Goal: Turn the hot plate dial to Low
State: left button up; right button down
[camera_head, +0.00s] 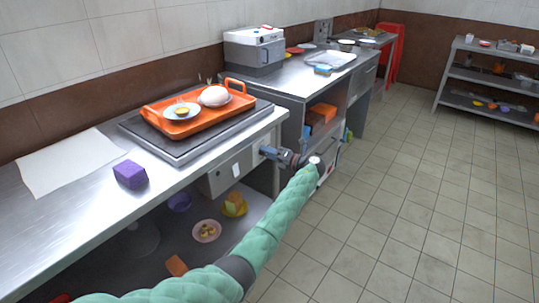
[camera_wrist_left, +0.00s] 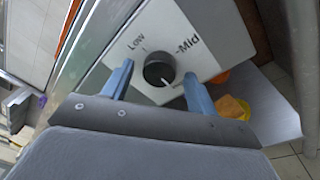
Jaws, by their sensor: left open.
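The hot plate (camera_head: 180,156) is a dark slab on the steel counter. A grey control box (camera_head: 222,180) hangs at the counter's front edge. In the left wrist view its dial (camera_wrist_left: 158,72) is a dark round knob, with "Low" printed at upper left and "Mid" at right. A white mark shows at the knob's lower right edge, away from "Low". My left gripper (camera_head: 264,151) is open at the box's right end. Its blue fingers (camera_wrist_left: 159,80) stand on either side of the dial, with visible gaps. The dial's face is not visible in the head view. My right gripper is out of view.
An orange tray (camera_head: 208,122) with a plate of food and a white round item sits on the hot plate. A purple block (camera_head: 130,174) and a white sheet (camera_head: 70,161) lie at left. The lower shelf holds bowls and food. The tiled floor at right is clear.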

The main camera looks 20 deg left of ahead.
pick_arm(q)
jog(key=c, duration=1)
jog(key=shift+r, duration=0.1)
